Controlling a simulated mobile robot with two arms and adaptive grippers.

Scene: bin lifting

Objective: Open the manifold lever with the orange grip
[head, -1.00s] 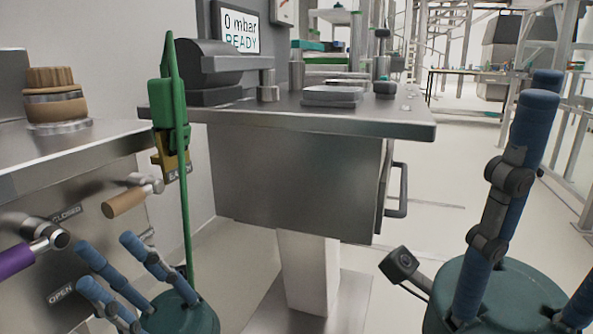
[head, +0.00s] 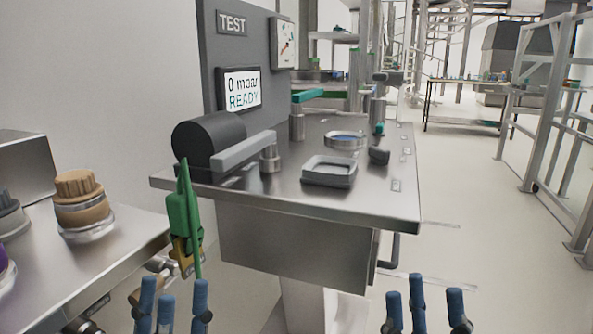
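The manifold bench (head: 120,245) stands at the left, with its front panel mostly out of view below. A metal lever hub (head: 160,265) shows at its front edge. The orange grip is not clearly visible; the lower edge and my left fingers hide that area. My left gripper (head: 170,285) is at the bottom, its blue fingers upright, spread and empty, just below and beside the hub. My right gripper (head: 425,290) is at the bottom right, fingers spread and empty, in front of the test table and far from the manifold.
A tan ribbed knob (head: 80,202) sits on the manifold bench. A green tag-like device (head: 185,220) hangs between bench and test table. The test table (head: 385,205) carries a black cylinder (head: 208,138) and a grey tray (head: 330,172).

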